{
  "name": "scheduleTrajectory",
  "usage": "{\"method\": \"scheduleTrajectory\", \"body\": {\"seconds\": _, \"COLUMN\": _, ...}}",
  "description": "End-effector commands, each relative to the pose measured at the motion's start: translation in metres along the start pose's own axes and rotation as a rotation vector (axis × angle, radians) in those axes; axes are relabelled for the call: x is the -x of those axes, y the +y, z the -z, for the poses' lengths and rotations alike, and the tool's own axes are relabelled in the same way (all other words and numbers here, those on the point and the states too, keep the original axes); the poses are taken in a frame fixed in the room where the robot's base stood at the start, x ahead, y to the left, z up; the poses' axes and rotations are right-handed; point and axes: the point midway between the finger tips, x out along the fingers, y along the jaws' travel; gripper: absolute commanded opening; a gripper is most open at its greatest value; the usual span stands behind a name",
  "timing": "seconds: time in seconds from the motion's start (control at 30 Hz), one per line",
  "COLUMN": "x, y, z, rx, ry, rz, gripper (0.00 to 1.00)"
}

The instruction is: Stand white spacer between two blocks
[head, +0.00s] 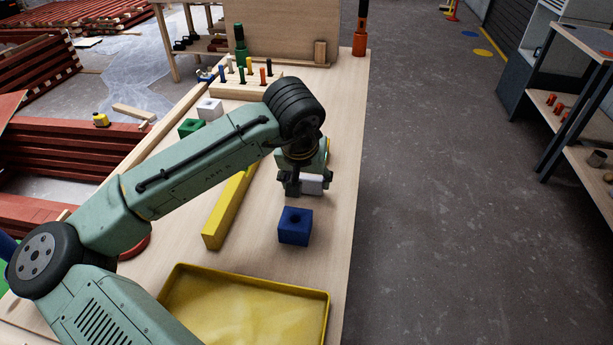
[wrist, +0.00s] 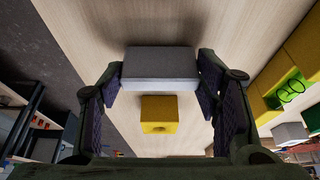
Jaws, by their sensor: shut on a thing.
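My gripper (head: 303,186) points down over the right part of the bench, shut on the white spacer (head: 313,184). In the wrist view the spacer (wrist: 160,65) lies crosswise between the two dark finger pads of the gripper (wrist: 159,84). It looks held above the bench top, with a shadow beside it; the exact gap cannot be told. A blue block (head: 295,227) with a hole in its top sits on the bench, nearer the head camera than the gripper. A yellow block (wrist: 159,114) with a hole shows beyond the spacer in the wrist view; my arm hides it in the head view.
A long yellow batten (head: 228,208) lies left of the gripper. A yellow tray (head: 319,302) stands at the near end. White (head: 210,109) and green (head: 191,128) blocks and a peg rack (head: 233,91) are farther back. The bench's right edge is close.

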Motion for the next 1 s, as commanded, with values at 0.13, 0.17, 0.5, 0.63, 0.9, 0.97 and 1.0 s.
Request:
{"method": "scheduleTrajectory", "body": {"seconds": 0.13, "x": -0.0005, "y": 0.0001, "z": 0.0, "rx": 0.0, "ry": 0.001, "rz": 0.0, "gripper": 0.41}}
{"method": "scheduleTrajectory", "body": {"seconds": 0.17, "x": -0.0004, "y": 0.0001, "z": 0.0, "rx": 0.0, "ry": 0.001, "rz": 0.0, "gripper": 0.41}}
{"method": "scheduleTrajectory", "body": {"seconds": 0.5, "x": -0.0031, "y": 0.0003, "z": -0.001, "rx": -0.001, "ry": 0.001, "rz": -0.001, "gripper": 0.68}}
{"method": "scheduleTrajectory", "body": {"seconds": 0.63, "x": -0.003, "y": 0.0003, "z": -0.001, "rx": -0.001, "ry": 0.001, "rz": -0.001, "gripper": 0.76}}
{"method": "scheduleTrajectory", "body": {"seconds": 0.9, "x": -0.0029, "y": 0.0002, "z": -0.001, "rx": -0.001, "ry": 0.001, "rz": 0.0, "gripper": 0.78}}
{"method": "scheduleTrajectory", "body": {"seconds": 0.97, "x": -0.0018, "y": 0.0001, "z": -0.0005, "rx": -0.001, "ry": 0.001, "rz": 0.0, "gripper": 0.78}}
{"method": "scheduleTrajectory", "body": {"seconds": 1.0, "x": 0.0004, "y": 0.0, "z": 0.0004, "rx": -0.001, "ry": 0.001, "rz": 0.001, "gripper": 0.78}}
